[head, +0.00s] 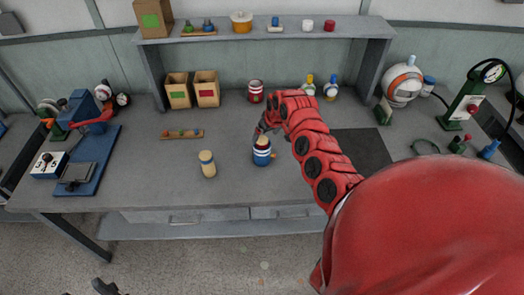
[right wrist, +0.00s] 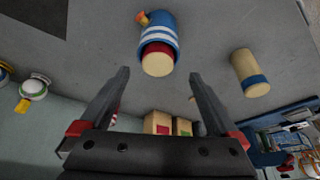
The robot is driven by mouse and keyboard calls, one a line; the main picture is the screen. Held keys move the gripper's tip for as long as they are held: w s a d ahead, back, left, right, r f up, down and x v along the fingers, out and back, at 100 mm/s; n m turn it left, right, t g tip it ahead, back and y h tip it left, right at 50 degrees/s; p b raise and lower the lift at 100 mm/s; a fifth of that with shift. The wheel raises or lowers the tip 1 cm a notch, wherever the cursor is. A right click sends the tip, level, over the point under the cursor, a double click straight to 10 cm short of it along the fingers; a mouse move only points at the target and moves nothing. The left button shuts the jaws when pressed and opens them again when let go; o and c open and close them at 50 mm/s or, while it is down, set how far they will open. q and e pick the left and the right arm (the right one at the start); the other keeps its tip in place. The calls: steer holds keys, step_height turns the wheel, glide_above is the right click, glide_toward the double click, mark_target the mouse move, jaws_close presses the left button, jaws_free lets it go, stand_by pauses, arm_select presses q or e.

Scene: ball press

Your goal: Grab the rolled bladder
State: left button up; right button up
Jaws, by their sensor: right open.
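A tan roll with a blue band (head: 207,163) stands upright on the bench, left of a blue cup with white stripes (head: 262,155). In the right wrist view the roll (right wrist: 249,72) is right of the fingers. The cup (right wrist: 158,36) lies beyond and between the fingertips, with a second tan rolled end (right wrist: 158,63) in its dark red mouth. I cannot tell which roll is the bladder. My right gripper (head: 264,129) is open and empty at the cup, apart from it in the wrist view. A dark piece, perhaps my left gripper (head: 105,287), shows at the bottom edge.
Behind stand two cardboard boxes (head: 192,91), a red striped can (head: 256,91), two small bottles (head: 319,87) and a shelf (head: 265,30). A wooden strip (head: 182,134) lies on the bench. A blue press (head: 85,150) is at left, a gauge pump (head: 470,95) at right.

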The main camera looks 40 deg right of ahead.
mark_target(262, 140)
steer(key=shift+w+f, duration=0.2)
steer(key=shift+f, duration=0.05)
steer(key=shift+d+p+x, duration=0.2)
steer(key=shift+p+x, duration=0.55)
steer(key=shift+x, duration=1.5)
steer(key=shift+w, duration=0.15)
steer(key=shift+c, duration=0.2)
jaws_close()
